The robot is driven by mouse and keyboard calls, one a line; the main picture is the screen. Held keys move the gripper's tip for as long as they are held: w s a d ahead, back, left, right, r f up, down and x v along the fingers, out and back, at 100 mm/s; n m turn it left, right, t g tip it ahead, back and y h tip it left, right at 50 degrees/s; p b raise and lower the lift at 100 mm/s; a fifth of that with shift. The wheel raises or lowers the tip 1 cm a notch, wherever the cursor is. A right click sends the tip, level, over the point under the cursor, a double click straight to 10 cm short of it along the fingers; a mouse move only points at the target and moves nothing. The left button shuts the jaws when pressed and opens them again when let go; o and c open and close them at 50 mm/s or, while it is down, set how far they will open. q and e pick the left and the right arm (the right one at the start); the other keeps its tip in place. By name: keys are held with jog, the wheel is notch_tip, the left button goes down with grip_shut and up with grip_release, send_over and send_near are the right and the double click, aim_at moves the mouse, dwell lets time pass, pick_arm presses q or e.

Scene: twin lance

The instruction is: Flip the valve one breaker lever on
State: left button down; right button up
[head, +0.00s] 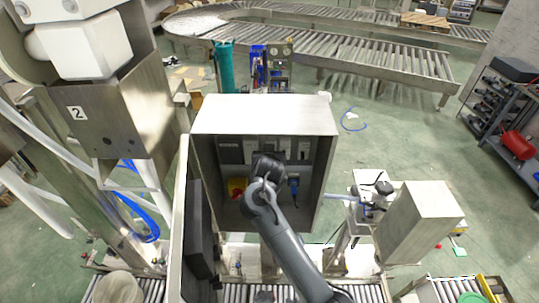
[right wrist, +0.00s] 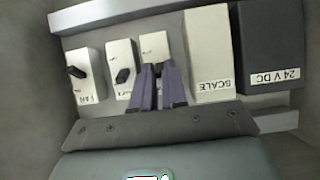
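A row of breakers sits inside the open grey cabinet (head: 265,115). In the right wrist view, the left breaker (right wrist: 85,85) has a dark lever (right wrist: 77,72), and the second breaker (right wrist: 120,55) has a dark lever (right wrist: 123,75). A third breaker (right wrist: 153,44) stands behind my right gripper (right wrist: 158,68); its lever is hidden. I cannot read which breaker is valve one. My right gripper's two purple fingers are close together at the third breaker; a grip or contact is unclear. In the head view my right arm reaches into the cabinet and covers the gripper. My left gripper is out of view.
Blocks marked SCALE (right wrist: 211,60) and 24 V DC (right wrist: 272,50) stand right of the fingers. The cabinet walls close in on both sides. The cabinet door (head: 183,220) stands open at left.

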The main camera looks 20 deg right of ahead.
jog(key=o, duration=0.5)
jog(key=shift+c, duration=0.2)
jog(key=v, duration=1)
jog(key=shift+s+r, duration=0.2)
jog(key=shift+s, duration=0.1)
jog(key=shift+a, duration=0.1)
